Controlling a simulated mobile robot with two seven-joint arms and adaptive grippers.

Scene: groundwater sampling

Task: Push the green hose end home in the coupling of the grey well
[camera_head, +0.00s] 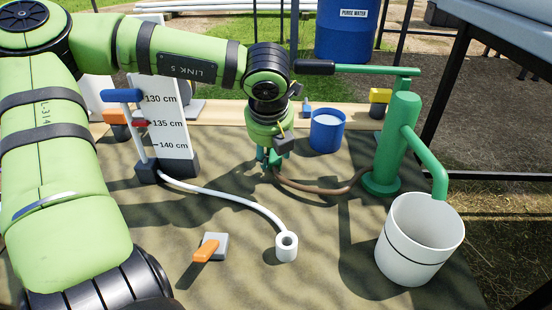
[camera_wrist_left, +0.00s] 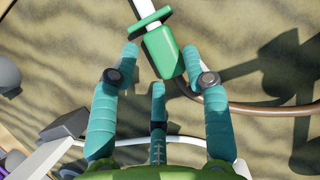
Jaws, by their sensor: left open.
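My left gripper (camera_head: 268,158) points down over the mat, left of the green hand pump. It also shows in the left wrist view (camera_wrist_left: 159,68), its teal fingers spread and empty. A green block with a crossbar, seemingly the green hose end (camera_wrist_left: 163,50), lies beyond and between the fingertips, apart from them. A brown hose (camera_head: 318,188) runs from under the gripper to the pump's foot; its join to the green piece is partly hidden by a finger. I cannot tell the grey well or its coupling for sure. My right gripper is not in view.
A scale board (camera_head: 168,115) stands at left on dark grey feet. A white hose (camera_head: 225,196) leads to a white ring (camera_head: 286,246). A green pump (camera_head: 392,145), white bucket (camera_head: 405,240), blue cup (camera_head: 326,131) and orange-handled valve (camera_head: 207,248) stand around.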

